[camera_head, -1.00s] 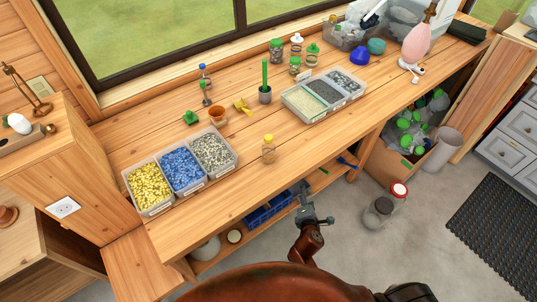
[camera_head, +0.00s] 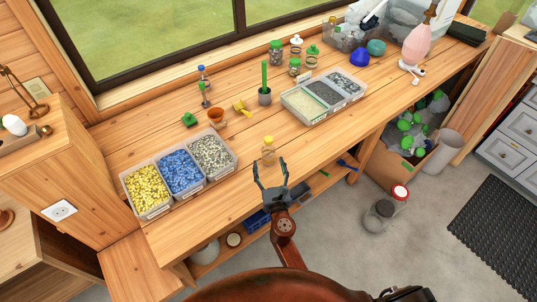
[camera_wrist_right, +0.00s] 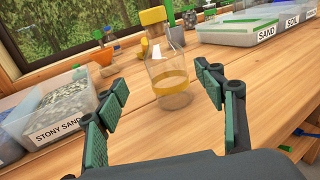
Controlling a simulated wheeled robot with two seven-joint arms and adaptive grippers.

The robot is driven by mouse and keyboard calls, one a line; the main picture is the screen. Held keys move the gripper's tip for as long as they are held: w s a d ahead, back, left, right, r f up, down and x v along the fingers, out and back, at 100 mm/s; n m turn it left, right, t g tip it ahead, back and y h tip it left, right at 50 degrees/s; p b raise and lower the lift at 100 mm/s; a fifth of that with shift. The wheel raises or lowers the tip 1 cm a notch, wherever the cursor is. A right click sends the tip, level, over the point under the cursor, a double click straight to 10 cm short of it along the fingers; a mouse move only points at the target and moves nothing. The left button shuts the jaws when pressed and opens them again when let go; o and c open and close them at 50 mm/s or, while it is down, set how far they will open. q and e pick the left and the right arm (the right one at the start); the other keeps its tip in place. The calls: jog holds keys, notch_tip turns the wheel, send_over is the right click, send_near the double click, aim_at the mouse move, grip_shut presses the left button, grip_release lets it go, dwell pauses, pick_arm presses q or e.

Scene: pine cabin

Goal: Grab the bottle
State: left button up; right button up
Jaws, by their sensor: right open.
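A small clear bottle (camera_head: 268,153) with a yellow cap and a yellow layer inside stands upright on the wooden workbench near its front edge. In the right wrist view the bottle (camera_wrist_right: 172,80) stands just beyond and between the open fingers, apart from them. My right gripper (camera_head: 269,166) is open and empty at the bench's front edge, just in front of the bottle. It also shows in the right wrist view (camera_wrist_right: 158,105), with green pads on both fingers. My left gripper is not in view.
Tubs of yellow, blue and grey stones (camera_head: 148,188) stand left of the bottle. A divided tray (camera_head: 311,116) of sand and soil stands behind it to the right. Bare bench surrounds the bottle.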

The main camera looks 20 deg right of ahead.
aim_at(269, 157)
jog(key=w, duration=0.2)
jog(key=w+d, duration=0.1)
jog(key=w, duration=0.3)
jog(key=shift+w+d, duration=0.3)
jog(key=shift+w, duration=0.05)
jog(key=shift+r, duration=0.1)
jog(key=shift+c, duration=0.3)
jog(key=c, duration=1.3)
jog(key=shift+r, duration=0.1)
